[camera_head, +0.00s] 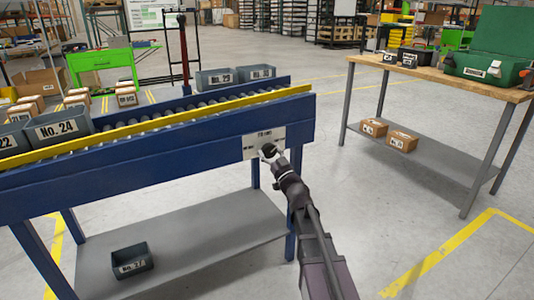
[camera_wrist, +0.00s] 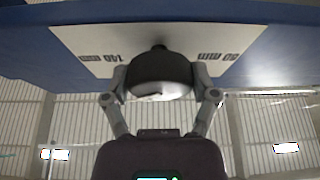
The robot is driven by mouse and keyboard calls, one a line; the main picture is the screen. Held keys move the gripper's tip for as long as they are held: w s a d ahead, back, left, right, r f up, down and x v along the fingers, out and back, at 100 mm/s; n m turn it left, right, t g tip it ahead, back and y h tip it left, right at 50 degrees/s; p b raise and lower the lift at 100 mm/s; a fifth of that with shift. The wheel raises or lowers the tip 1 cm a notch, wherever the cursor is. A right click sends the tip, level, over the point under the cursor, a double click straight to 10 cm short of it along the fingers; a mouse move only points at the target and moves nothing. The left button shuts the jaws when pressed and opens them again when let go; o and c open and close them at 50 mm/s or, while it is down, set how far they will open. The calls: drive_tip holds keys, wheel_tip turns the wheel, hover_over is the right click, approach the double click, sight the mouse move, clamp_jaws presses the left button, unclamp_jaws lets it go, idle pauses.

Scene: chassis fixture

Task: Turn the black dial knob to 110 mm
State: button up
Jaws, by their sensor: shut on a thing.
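The black dial knob (camera_wrist: 158,66) sticks out from a pale label plate (camera_wrist: 85,42) on the blue side of the conveyor. In the wrist view the plate appears upside down, with "140 mm" left of the knob and "80 mm" right of it. My gripper (camera_wrist: 160,82) has one finger on each side of the knob and is shut on it. In the head view the plate (camera_head: 255,147) is at the conveyor's right end, with my gripper (camera_head: 269,152) in front, largely covering the knob. I cannot read the knob's setting; a pale patch shows on its face.
The blue roller conveyor (camera_head: 170,154) has a yellow rail and carries grey bins (camera_head: 228,78). A lower shelf (camera_head: 190,255) holds bin No. 27 (camera_head: 131,262). A wooden workbench (camera_head: 440,75) stands at the right. The floor between them is clear.

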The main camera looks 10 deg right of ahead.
drive_tip(key=n+g+y, duration=0.1)
drive_tip(key=n, duration=0.2)
drive_tip(key=n+y+p, duration=0.1)
drive_tip(key=n, duration=0.1)
drive_tip(key=n+g+y, duration=0.1)
drive_tip(key=n+y, duration=0.1)
drive_tip(key=n, duration=0.1)
drive_tip(key=shift+r+n+g, duration=0.15)
drive_tip(key=shift+n+g, duration=0.15)
drive_tip(key=shift+a+n+g+y+p, duration=0.1)
drive_tip(key=shift+n+g+y+p, duration=0.35)
drive_tip(key=shift+n, duration=1)
drive_tip(key=shift+n+g+y+p, duration=0.15)
drive_tip(key=shift+n+g+p, duration=0.5)
drive_tip(key=shift+n, duration=0.8)
drive_tip(key=o, duration=1)
drive_tip(key=shift+s, duration=0.1)
drive_tip(key=shift+f, duration=0.2)
